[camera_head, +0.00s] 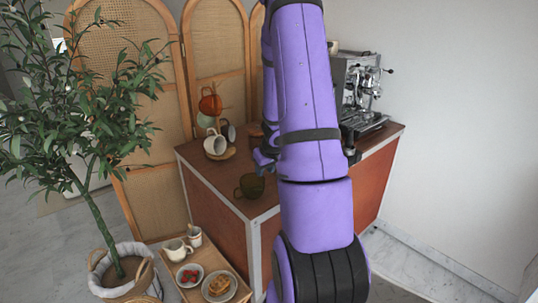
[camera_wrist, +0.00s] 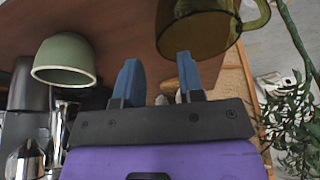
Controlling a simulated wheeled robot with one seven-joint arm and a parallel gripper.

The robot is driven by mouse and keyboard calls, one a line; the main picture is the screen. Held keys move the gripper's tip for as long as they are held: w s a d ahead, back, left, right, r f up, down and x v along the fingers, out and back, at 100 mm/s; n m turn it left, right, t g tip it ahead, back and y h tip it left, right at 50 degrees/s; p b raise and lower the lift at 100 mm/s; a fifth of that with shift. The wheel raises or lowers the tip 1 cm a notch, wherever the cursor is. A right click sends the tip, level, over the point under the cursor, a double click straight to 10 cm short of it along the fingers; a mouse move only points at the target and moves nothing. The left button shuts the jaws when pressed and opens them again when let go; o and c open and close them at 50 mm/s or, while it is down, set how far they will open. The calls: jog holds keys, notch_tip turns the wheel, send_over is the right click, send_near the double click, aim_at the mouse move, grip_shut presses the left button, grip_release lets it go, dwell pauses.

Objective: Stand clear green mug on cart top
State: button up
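The clear green mug (camera_head: 250,187) is olive and see-through. It is near the front left corner of the brown cart top (camera_head: 222,183), handle to the left. In the wrist view the mug (camera_wrist: 197,28) is at the top, partly cut off, with its rim towards the bottom of the picture; it looks upright. The right fingertip is near the mug's rim; contact cannot be told.
A matte green cup (camera_wrist: 65,60) is left in the wrist view. A mug tree (camera_head: 214,135) with several mugs is at the cart's back left. An espresso machine (camera_head: 358,90) is at the right. A tray (camera_head: 195,294) with food and a potted plant (camera_head: 90,130) are on the left.

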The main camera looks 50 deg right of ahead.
jog(key=a+r+t+h, duration=0.2)
jog(key=a+r, duration=0.3)
jog(key=r, duration=0.8)
jog(key=a+r+t+h, duration=0.1)
jog(key=a+r+h, duration=0.35)
jog(key=r, duration=0.85)
jog(key=s+a+r+n+y, duration=0.1)
jog(key=s+a+y, duration=0.1)
jog(key=s+a, duration=0.3)
jog(key=s+a+r+n+g+y, duration=0.1)
jog(key=s+a, duration=0.4)
jog(key=a, duration=0.6)
jog(key=s+a+r+n+y, duration=0.2)
jog(key=s+a+y, duration=0.3)
jog(key=a, duration=0.3)
jog(key=shift+s+a+g, duration=0.3)
jog(key=shift+g, duration=0.1)
jog(key=shift+d, duration=0.1)
